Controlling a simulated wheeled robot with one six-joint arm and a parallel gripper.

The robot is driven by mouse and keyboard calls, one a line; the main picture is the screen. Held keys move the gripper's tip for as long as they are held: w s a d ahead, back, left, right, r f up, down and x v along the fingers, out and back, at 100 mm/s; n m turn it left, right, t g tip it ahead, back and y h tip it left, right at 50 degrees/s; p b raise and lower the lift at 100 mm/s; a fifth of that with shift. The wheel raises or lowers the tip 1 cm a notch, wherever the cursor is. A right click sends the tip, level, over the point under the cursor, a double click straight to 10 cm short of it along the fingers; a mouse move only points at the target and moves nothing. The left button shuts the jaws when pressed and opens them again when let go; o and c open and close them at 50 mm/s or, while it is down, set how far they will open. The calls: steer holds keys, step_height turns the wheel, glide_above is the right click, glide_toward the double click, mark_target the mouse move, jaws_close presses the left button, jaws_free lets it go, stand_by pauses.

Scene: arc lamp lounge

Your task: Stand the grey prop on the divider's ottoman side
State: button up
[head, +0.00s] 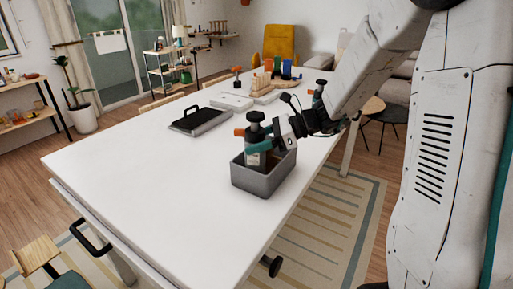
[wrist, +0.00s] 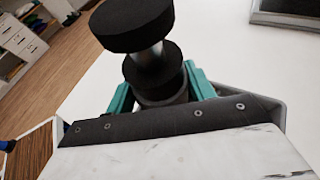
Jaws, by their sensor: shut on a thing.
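The grey prop (head: 254,160) looks like a dark grey bottle with a pale label and a wide black knob on top. It is upright inside the grey bin (head: 262,184), its lower part hidden by the bin's wall. My gripper (head: 260,146) is shut on it just below the knob, its teal fingers on both sides. In the wrist view the black knob (wrist: 132,22) rises between the teal fingers (wrist: 160,92), and part of the bin's rim (wrist: 232,93) shows behind. I cannot make out a divider in the bin, or whether the prop touches its floor.
A black tray (head: 201,120) lies on the white table (head: 150,165) behind and left of the bin. Another black-topped bottle (head: 318,96) and several small items stand farther back. The table's left and front are clear.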

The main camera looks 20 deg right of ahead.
steer(key=shift+f, duration=0.95)
steer(key=shift+f, duration=0.15)
steer(key=o, duration=1.4)
steer(key=shift+c, duration=0.2)
